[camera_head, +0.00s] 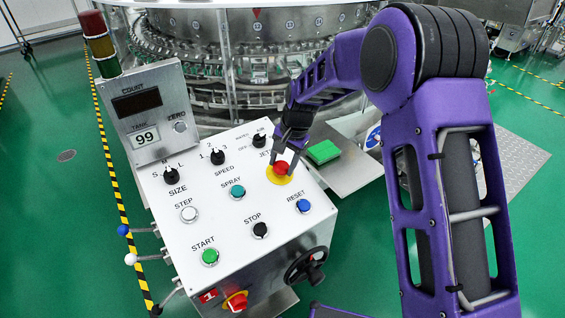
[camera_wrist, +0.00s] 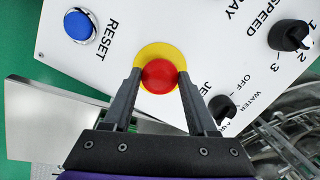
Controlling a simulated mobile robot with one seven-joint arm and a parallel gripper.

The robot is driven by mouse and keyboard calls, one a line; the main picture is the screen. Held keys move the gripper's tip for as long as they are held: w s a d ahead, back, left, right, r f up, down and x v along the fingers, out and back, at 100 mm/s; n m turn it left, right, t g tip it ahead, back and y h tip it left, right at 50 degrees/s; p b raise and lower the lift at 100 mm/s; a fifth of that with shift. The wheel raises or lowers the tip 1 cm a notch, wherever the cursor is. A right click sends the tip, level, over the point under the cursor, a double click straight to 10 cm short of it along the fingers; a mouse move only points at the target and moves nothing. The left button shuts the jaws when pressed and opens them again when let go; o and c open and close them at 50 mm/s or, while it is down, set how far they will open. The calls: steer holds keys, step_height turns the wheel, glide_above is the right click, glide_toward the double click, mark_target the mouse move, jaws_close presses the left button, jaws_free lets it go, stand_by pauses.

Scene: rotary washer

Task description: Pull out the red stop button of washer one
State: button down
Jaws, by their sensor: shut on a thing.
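The red stop button (camera_head: 281,168) is a round mushroom head on a yellow disc, at the right side of the white control panel (camera_head: 215,215). It also shows in the wrist view (camera_wrist: 160,76), in the middle, with its yellow disc (camera_wrist: 147,51) around it. My gripper (camera_head: 282,165) reaches down to the button from above. In the wrist view my gripper (camera_wrist: 159,80) has one dark finger on each side of the red head, shut on it. Whether the head is pressed in or raised is hard to tell.
The blue RESET button (camera_head: 303,206) and black JET knob (camera_head: 260,139) are close to the red button. A handwheel (camera_head: 306,266) sticks out lower right. A green block (camera_head: 323,152) lies on a metal plate behind.

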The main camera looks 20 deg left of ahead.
steer(key=shift+p+v, duration=0.5)
steer(key=shift+v, duration=0.55)
steer(key=shift+a+f, duration=0.1)
steer(key=shift+c, duration=0.9)
jaws_free()
steer(key=shift+s, duration=0.1)
steer(key=w+p+v, duration=0.1)
steer(key=p+v, duration=0.1)
steer(key=v, duration=1.5)
steer(key=shift+s+r, duration=0.3)
steer(key=shift+s, duration=0.25)
